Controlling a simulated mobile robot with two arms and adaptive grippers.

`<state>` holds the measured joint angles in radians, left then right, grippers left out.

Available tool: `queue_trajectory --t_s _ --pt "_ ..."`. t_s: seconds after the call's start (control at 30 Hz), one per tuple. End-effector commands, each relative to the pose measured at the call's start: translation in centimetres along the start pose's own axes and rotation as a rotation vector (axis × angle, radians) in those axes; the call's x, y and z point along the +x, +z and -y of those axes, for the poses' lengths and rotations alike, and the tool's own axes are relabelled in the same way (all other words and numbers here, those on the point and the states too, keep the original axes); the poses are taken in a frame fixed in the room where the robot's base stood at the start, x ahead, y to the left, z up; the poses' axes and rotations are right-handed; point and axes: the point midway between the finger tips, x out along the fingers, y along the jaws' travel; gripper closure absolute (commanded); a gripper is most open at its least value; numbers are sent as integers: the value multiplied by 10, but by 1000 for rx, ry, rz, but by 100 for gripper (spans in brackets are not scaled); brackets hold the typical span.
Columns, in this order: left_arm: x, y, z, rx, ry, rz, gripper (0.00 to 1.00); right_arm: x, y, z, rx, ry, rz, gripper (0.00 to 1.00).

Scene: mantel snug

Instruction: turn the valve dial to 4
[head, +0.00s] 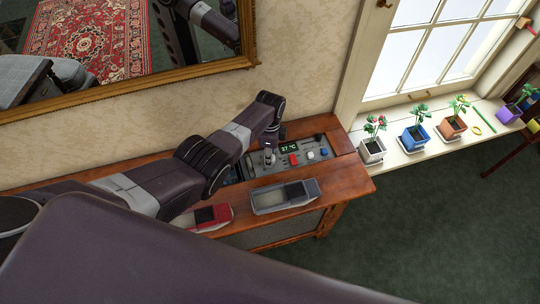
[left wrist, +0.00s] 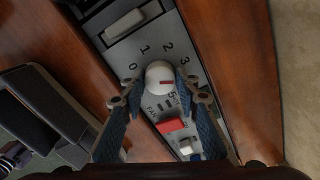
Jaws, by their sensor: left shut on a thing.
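My left gripper (left wrist: 161,88) is shut on the dial, one finger on each side. In the head view my left gripper (head: 269,155) is over the panel (head: 312,143). My right gripper is not in view.
The panel also has a display (head: 288,148) reading 37 °C, a red switch (left wrist: 171,125) close below the dial and a white one (left wrist: 187,146). A grey tray-like object (head: 285,195) and a red one (head: 207,216) lie on the wooden table (head: 345,180). Potted plants line the sill.

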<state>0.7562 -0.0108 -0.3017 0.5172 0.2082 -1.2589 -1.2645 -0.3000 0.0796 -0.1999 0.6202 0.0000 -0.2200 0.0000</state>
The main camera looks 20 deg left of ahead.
Motion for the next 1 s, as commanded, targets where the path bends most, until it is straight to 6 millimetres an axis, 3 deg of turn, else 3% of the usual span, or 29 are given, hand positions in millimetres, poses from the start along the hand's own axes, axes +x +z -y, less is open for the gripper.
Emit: queue_trajectory --t_s 0.43,1.0 --pt "0 1 0 274 -1 1 95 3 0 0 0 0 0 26" --pt "0 1 1 334 -1 2 95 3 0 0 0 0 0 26"
